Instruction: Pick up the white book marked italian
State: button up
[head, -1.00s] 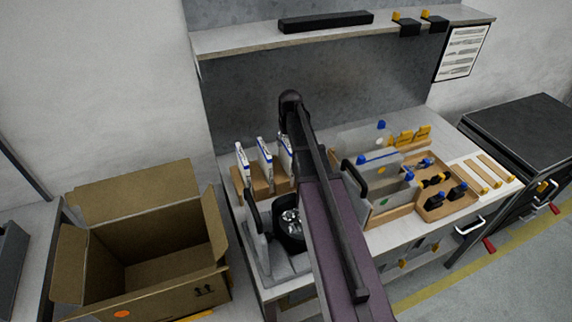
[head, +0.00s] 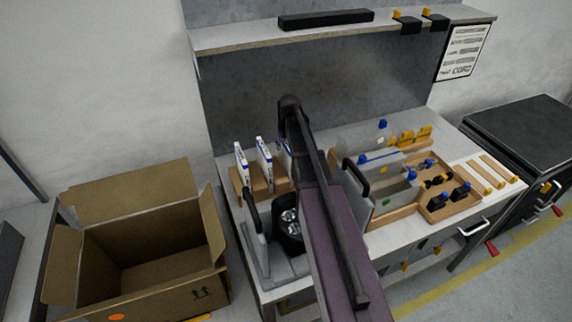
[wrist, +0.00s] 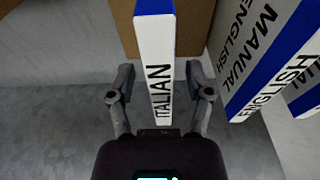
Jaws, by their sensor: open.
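The white book marked ITALIAN (wrist: 155,65), with a blue band at its end, stands in the middle of the wrist view. My gripper (wrist: 159,80) is open, with one finger on each side of this book's spine; a gap shows on both sides. In the head view, white books with blue marks stand in a brown holder; the leftmost one (head: 242,165) and its neighbour (head: 264,163) show. My arm hides part of the others. My gripper is hidden behind the arm in the head view.
A book marked ENGLISH MANUAL (wrist: 262,50) stands close to the right. The brown holder (wrist: 195,25) is behind the books. In the head view, an open cardboard box (head: 145,255) is at left, and wooden trays (head: 435,210) of parts are right of my arm.

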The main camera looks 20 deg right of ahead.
aim_at(284, 155)
jog(key=shift+w+f+b, duration=0.2)
jog(key=shift+f+b, duration=0.75)
jog(key=shift+f, duration=0.3)
jog(key=shift+f, duration=0.25)
dwell(0.5)
grip_shut()
